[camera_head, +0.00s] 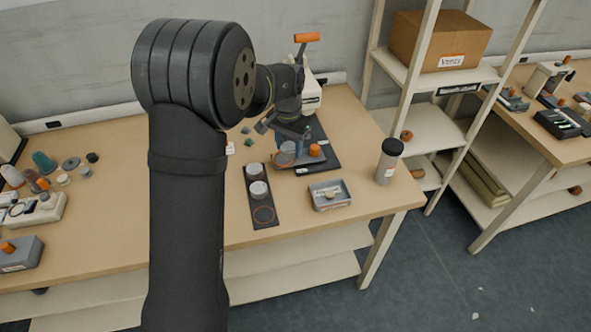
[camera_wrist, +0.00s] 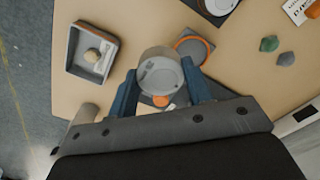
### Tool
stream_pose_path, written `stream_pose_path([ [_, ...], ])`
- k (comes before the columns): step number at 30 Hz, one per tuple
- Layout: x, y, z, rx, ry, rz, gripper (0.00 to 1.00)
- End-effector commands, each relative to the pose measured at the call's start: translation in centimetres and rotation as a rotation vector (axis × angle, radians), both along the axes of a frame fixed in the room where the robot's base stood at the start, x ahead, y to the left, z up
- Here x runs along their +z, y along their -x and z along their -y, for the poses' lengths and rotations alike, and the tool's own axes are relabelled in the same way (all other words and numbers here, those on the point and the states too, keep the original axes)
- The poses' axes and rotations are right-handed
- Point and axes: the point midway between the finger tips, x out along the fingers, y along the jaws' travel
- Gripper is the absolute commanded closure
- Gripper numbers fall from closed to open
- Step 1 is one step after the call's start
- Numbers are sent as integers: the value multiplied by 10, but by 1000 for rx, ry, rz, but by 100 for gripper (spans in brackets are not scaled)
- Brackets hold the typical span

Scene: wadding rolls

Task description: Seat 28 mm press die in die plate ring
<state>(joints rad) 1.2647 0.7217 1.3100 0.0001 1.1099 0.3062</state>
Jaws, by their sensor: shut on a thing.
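My gripper (camera_wrist: 160,92) is shut on a grey round die (camera_wrist: 158,72), with one blue finger on each side. In the head view my gripper (camera_head: 291,140) holds the die (camera_head: 286,148) beside the orange knob, near the black base; the size marking is not readable. In the wrist view an orange-rimmed ring (camera_wrist: 206,41) with a grey inside lies just up and right of the die. The die overlaps its edge in the picture; whether they touch cannot be told.
A grey tray (camera_head: 330,194) and a bottle (camera_head: 388,162) stand right. An orange knob (camera_head: 315,150) is close beside my gripper.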

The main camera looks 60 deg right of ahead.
Motion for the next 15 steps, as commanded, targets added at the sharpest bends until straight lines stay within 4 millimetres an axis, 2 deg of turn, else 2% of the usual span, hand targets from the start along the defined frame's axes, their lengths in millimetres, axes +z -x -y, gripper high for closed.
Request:
stream_pose_path([
  [3,-5,-25,20,2,1,0,87],
  [6,-8,-38,30,0,1,0,87],
  [10,-9,-46,36,-1,1,0,87],
  [15,-14,-47,36,-1,0,0,87],
])
